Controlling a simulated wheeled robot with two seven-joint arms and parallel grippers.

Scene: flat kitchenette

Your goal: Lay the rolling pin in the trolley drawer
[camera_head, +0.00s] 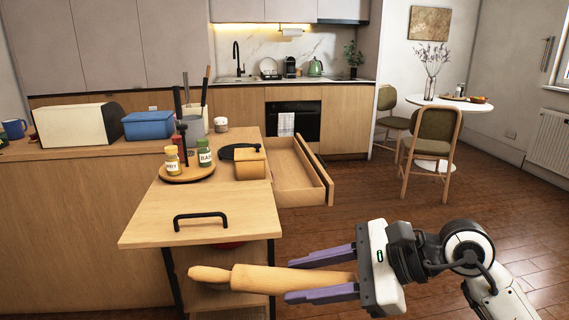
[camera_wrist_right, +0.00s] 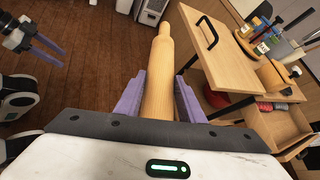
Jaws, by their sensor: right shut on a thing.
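The wooden rolling pin (camera_head: 262,279) is held in my right gripper (camera_head: 318,275), between its two purple fingers. It lies roughly level in front of the trolley, its free handle pointing left in the head view. In the right wrist view the pin (camera_wrist_right: 160,85) runs away from the palm between the fingers. The pin is apart from the drawer, nearer to me. My left gripper (camera_wrist_right: 48,52) shows only in the right wrist view, fingers apart and empty.
The trolley top (camera_head: 198,215) has a black handle (camera_head: 201,220) at its near end. On it stand a round tray (camera_head: 188,174) with jars, a wooden box (camera_head: 250,164) and a dark pan-like thing. Open floor lies right of the drawer; a chair (camera_head: 433,150) stands farther back.

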